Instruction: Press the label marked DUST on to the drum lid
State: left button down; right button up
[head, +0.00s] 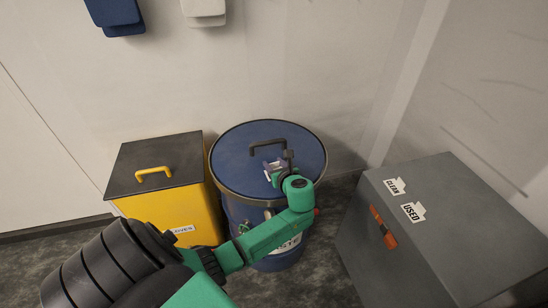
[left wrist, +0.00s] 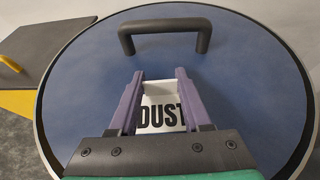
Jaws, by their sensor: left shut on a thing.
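The blue drum lid (head: 238,162) has a dark rim and a black bar handle (head: 262,145); the lid fills most of the left wrist view (left wrist: 85,85). My left gripper (head: 274,168) is over the lid, on the near side of the handle. In the left wrist view its purple fingers (left wrist: 160,90) are shut on a white label marked DUST (left wrist: 160,98), with the lettering facing the camera. I cannot tell whether the label touches the lid. My right gripper is not in view.
A yellow bin (head: 190,212) with a dark lid and yellow handle stands left of the drum (head: 238,212). A grey box (head: 455,210) with CLEAN and USED labels and an orange latch (head: 383,227) stands at right. A wall is close behind.

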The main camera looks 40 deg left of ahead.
pick_arm(q)
jog(key=shift+f, duration=0.1)
jog(key=shift+c, duration=1.4)
grip_release()
jog(key=p+v, duration=0.2)
jog(key=v, duration=1.2)
jog(key=shift+s+d, duration=0.15)
jog(key=shift+d, duration=0.05)
